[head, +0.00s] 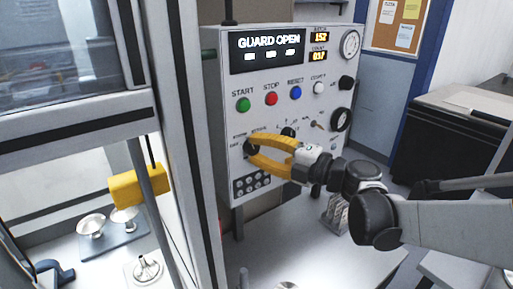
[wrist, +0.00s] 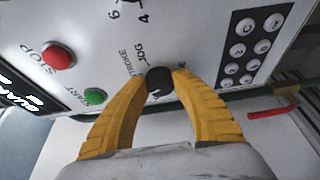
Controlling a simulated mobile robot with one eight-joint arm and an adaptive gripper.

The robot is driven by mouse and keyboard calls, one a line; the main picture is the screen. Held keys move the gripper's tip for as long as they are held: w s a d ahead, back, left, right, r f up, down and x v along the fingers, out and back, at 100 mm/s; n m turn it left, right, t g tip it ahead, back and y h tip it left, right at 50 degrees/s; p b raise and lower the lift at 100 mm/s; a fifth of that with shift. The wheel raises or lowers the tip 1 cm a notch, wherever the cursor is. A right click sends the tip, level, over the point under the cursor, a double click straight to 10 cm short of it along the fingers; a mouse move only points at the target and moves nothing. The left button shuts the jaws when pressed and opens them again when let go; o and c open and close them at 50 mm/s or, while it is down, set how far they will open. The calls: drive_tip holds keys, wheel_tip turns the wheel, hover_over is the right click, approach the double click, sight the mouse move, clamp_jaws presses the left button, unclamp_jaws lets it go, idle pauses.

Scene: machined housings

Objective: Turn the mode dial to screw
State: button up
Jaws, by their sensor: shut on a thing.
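The mode dial is a small black round knob (wrist: 158,79) low on the white control panel (head: 290,110). In the wrist view, labels reading STROKE and JOG stand beside it; other lettering there is hidden or unreadable. My gripper (wrist: 161,82) has two yellow fingers closed around the dial, with one tip on each side of it. The head view also shows my gripper (head: 252,150) at the panel's lower left, with the dial mostly between the fingertips. I cannot tell which label the dial points to.
Green START (head: 243,104), red STOP (head: 271,99) and blue RESET (head: 295,93) buttons sit above the dial. A dark keypad (wrist: 252,43) lies close beside it. A display (head: 268,48) reads GUARD OPEN. A machine frame (head: 185,150) stands left of the panel.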

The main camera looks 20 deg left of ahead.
drive_tip(key=o, duration=1.2)
drive_tip(key=v, duration=1.2)
drive_tip(key=shift+r, duration=0.1)
